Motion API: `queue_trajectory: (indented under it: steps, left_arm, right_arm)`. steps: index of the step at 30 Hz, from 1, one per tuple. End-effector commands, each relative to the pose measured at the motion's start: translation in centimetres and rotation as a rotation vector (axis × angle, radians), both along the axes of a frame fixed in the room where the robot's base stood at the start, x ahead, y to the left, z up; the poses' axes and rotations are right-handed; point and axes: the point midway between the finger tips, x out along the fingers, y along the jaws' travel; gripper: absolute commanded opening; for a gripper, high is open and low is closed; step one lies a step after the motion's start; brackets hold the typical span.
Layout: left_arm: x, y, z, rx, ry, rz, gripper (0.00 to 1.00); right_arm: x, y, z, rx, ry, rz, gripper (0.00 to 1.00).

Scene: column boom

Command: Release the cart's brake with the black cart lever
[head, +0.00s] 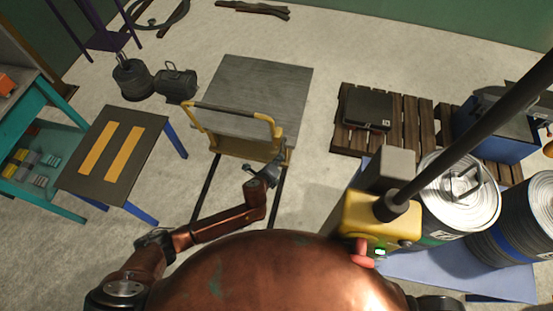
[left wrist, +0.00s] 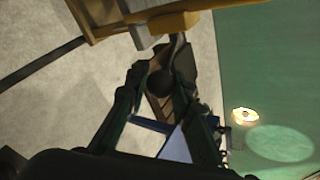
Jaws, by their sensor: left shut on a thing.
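The cart (head: 258,95) has a grey deck and a yellow frame with a push handle, and stands on the floor ahead of me. The black cart lever (head: 279,158) is at the near right corner of the cart's yellow end, mostly covered by my left gripper (head: 268,172). In the left wrist view the lever's dark rounded end (left wrist: 160,82) lies between the two fingers of my left gripper (left wrist: 160,95), below a yellow part of the cart (left wrist: 174,24). The left gripper is shut on the lever. My right gripper is not in view.
Two dark rails (head: 206,190) run on the floor below the cart. A dark table with yellow stripes (head: 85,170) stands left. A wooden pallet (head: 345,140) with a black case (head: 368,108) is right. A yellow box on a boom (head: 375,218) hangs close at right, beside large cable drums (head: 462,190).

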Motion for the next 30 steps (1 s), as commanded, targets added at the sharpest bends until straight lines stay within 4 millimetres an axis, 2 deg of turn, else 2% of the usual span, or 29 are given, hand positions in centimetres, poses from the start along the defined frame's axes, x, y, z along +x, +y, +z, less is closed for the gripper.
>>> queue_trajectory:
  steps: [9, 10, 17, 25, 30]
  left_arm:
    - [-0.3, 0.1, -0.6, 0.002, 0.01, 0.001, 0.0]
    - [-0.3, 0.1, -0.6, 0.002, 0.01, 0.001, 0.23]
    - [-0.2, 0.2, -0.5, 0.003, 0.007, 0.002, 0.39]
    - [-0.2, 0.2, -0.2, 0.002, 0.005, 0.002, 0.39]
    - [-1.2, 0.5, 0.5, 0.001, 0.004, 0.001, 0.39]
  right_arm:
    - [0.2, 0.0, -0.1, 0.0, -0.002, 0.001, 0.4]
    - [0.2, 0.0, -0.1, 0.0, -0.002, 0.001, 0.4]
    - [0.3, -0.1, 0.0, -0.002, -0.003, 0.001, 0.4]
    - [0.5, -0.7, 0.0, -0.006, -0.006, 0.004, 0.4]
    - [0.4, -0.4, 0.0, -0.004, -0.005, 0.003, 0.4]
